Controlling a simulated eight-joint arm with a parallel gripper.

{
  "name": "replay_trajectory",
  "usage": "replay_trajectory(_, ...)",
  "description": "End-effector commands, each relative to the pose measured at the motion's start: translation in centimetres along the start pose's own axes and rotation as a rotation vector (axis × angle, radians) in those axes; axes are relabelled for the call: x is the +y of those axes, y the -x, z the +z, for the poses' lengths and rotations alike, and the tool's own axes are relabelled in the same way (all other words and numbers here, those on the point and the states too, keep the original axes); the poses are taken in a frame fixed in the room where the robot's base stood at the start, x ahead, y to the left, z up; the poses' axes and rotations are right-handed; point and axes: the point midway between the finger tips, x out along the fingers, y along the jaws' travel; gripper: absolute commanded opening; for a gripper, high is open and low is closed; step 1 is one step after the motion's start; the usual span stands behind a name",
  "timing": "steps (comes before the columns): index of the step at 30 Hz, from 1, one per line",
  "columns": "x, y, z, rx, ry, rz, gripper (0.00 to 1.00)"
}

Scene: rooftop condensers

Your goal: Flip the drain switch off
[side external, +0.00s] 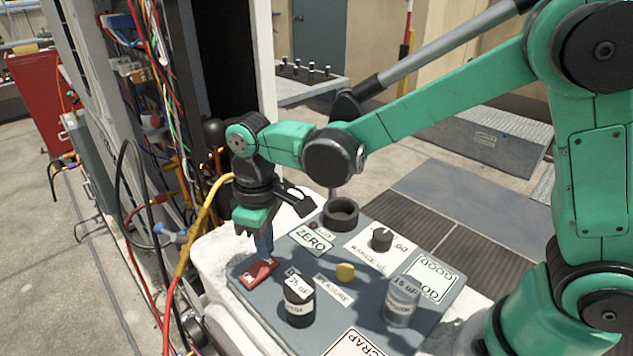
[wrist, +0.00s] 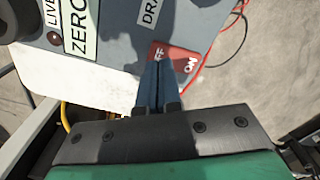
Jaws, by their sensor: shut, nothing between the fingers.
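The red drain switch plate (side external: 258,273) sits at the left corner of the grey panel (side external: 352,304). In the wrist view the red plate (wrist: 186,62) has "ON" printed at its right end. Letters ending in "FF" show at its left end, partly covered by my fingertips. Part of a label starting "DRA" (wrist: 150,12) is beside it. My gripper (side external: 265,254) points down with its blue fingers shut and empty; the tips (wrist: 160,68) are over the "FF" end. I cannot tell whether they touch it. The switch's lever position is hidden.
On the panel stand a black cylinder (side external: 298,303), a grey cylinder (side external: 402,300), a yellow button (side external: 345,272), a dark knob (side external: 382,239) and a black ring-shaped holder (side external: 341,212). A yellow cable (side external: 203,215) and other wires hang from the open cabinet at left.

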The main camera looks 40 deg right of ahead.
Motion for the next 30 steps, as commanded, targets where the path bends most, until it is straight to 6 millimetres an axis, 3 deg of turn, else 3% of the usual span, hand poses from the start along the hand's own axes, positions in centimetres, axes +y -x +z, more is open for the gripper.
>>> replay_trajectory(30, 0.0, -1.5, 0.0, 0.0, 0.0, 0.0, 0.0)
